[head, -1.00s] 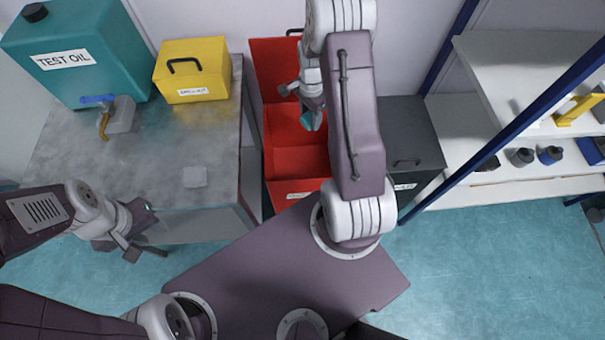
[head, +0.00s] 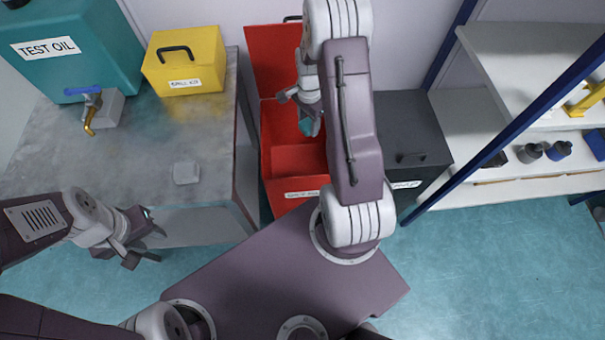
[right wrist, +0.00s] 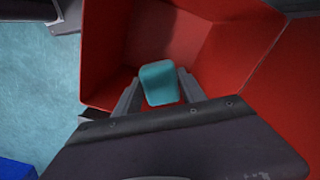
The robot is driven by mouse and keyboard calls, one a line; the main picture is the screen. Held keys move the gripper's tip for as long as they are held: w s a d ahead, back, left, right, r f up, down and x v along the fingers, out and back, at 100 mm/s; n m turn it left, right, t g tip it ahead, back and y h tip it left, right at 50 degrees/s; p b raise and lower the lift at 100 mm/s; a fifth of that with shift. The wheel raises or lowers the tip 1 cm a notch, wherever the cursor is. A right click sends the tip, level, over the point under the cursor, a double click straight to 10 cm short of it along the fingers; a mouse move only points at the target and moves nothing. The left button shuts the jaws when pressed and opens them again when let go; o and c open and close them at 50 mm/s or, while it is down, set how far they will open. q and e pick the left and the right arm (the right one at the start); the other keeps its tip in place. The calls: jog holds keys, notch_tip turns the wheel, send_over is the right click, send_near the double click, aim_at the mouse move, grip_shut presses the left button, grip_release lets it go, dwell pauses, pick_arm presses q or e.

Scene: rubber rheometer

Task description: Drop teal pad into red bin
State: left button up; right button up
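The teal pad (right wrist: 158,83) is between the fingertips of my right gripper (right wrist: 158,92), which is shut on it. In the head view the pad (head: 306,126) shows as a small teal patch below my right gripper. The red bin (head: 298,159) stands open with its lid up at the back. The pad and right gripper are over the bin's opening, and the bin's red walls surround the pad in the right wrist view. The exact height above the bin floor is hard to tell. My left gripper (head: 153,241) is open and empty in front of the grey table.
A dark grey bin (head: 418,140) stands right of the red bin. The grey table (head: 120,150) at left holds a teal test oil tank (head: 90,50), a yellow box (head: 190,70) and a pale block (head: 186,173). Blue posts and white shelves (head: 510,180) are at right.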

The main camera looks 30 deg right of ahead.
jog(key=o, duration=0.3)
notch_tip(320, 180, up, 9)
jog(key=shift+r+p, duration=0.1)
jog(key=shift+p, duration=0.3)
dwell(0.5)
